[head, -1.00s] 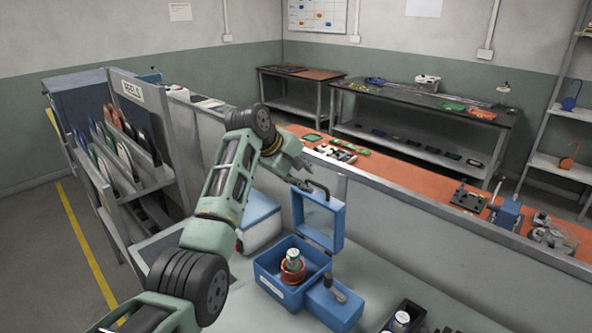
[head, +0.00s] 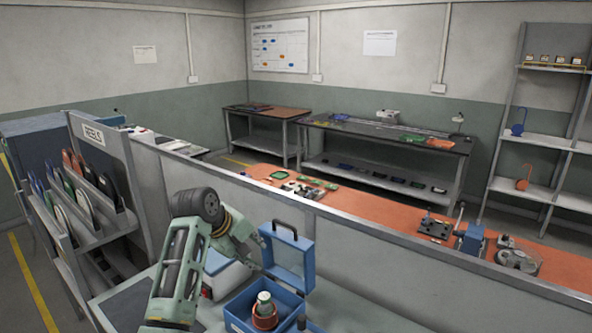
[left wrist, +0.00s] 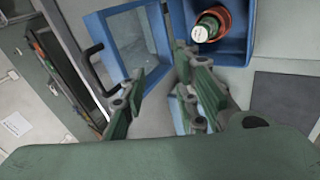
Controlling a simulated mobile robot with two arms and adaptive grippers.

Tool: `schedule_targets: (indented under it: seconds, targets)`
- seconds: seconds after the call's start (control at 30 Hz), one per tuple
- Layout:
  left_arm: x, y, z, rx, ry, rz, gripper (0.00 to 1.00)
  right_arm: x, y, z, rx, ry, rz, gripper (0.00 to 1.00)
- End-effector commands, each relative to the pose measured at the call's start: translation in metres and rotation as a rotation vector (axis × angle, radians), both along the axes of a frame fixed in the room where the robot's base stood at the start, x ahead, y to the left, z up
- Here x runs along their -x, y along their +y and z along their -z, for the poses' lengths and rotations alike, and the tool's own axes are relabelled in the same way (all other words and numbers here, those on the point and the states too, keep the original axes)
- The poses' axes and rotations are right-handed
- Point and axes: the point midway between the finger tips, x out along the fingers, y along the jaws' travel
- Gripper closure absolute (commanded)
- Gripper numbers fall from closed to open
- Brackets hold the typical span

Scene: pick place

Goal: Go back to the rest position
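My left gripper (head: 250,258) is behind the open blue box in the head view, close to the raised lid. In the left wrist view its two fingers (left wrist: 160,64) stand apart with nothing between them. The blue box (head: 236,320) has a clear-windowed lid (head: 290,258) with a dark handle, standing open. Inside the box is a reddish-orange cup (head: 264,321) holding a green jar with a pale top (head: 264,302). The jar top also shows in the left wrist view (left wrist: 200,34), beyond the fingers. My right gripper is not in view.
A grey partition (head: 385,252) runs behind the box. Beyond it is an orange bench (head: 370,212) with fixtures and green boards. A reel rack (head: 95,235) stands at the left. A white box with a blue lid (head: 218,275) sits by my left arm.

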Motion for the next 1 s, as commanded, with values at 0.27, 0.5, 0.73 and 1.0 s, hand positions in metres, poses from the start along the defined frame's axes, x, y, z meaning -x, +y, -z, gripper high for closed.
schedule_targets:
  seconds: [0.27,0.5,0.73,1.0]
  targets:
    - [0.076,0.031,0.113,-0.189,0.0,0.13,0.72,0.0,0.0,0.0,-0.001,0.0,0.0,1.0]
    - [0.16,0.05,0.181,-0.344,0.007,0.275,0.72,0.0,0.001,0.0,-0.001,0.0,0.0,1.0]
    - [0.251,0.063,0.222,-0.479,0.019,0.435,0.72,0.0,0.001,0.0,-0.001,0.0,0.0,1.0]
    - [0.358,0.072,0.238,-0.606,0.033,0.64,0.72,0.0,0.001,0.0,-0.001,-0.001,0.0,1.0]
